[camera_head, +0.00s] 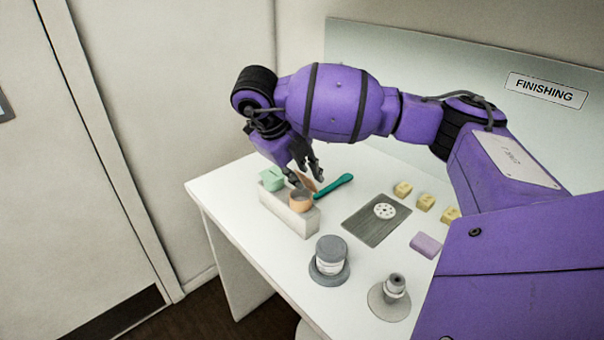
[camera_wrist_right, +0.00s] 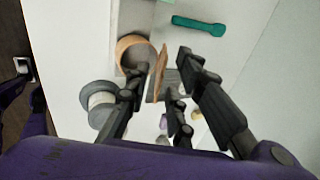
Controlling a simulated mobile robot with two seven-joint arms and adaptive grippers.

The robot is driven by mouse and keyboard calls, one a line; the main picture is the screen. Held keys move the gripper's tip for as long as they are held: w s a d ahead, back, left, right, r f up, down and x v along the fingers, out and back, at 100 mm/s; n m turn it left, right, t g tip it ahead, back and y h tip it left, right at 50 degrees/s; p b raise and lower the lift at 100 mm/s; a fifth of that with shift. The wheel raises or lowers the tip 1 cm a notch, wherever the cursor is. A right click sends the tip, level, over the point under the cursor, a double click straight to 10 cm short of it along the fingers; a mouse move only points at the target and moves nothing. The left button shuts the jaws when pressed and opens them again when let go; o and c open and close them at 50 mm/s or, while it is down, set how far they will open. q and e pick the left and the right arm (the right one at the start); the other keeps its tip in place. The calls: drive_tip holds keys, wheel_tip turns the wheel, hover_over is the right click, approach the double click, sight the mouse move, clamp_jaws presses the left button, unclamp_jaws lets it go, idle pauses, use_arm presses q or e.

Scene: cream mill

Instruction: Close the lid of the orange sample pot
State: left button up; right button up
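The orange sample pot (camera_head: 300,202) sits on a pale block on the white table. Its open mouth faces up in the right wrist view (camera_wrist_right: 127,52). The lid (camera_head: 307,183) stands raised on edge at the pot's rim, and in the right wrist view the lid (camera_wrist_right: 159,72) shows nearly edge-on. My right gripper (camera_head: 309,176) is just above the pot, fingers spread. In the right wrist view the right gripper (camera_wrist_right: 164,68) has fingers on either side of the lid, with a gap on the right; contact on the left cannot be told. My left gripper is out of view.
A green pot (camera_head: 272,179) shares the pale block (camera_head: 287,214). A teal-handled tool (camera_head: 334,186) lies just right. A grey jar (camera_head: 330,257), metal fitting (camera_head: 394,290), dark plate (camera_head: 372,222), purple block (camera_head: 426,244) and small yellow blocks (camera_head: 426,202) stand further right and front.

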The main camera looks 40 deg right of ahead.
drive_tip(key=shift+r, duration=0.1)
drive_tip(key=v, duration=1.1)
drive_tip(key=shift+r, duration=0.35)
drive_tip(key=shift+a, duration=0.15)
drive_tip(key=shift+a, duration=0.1)
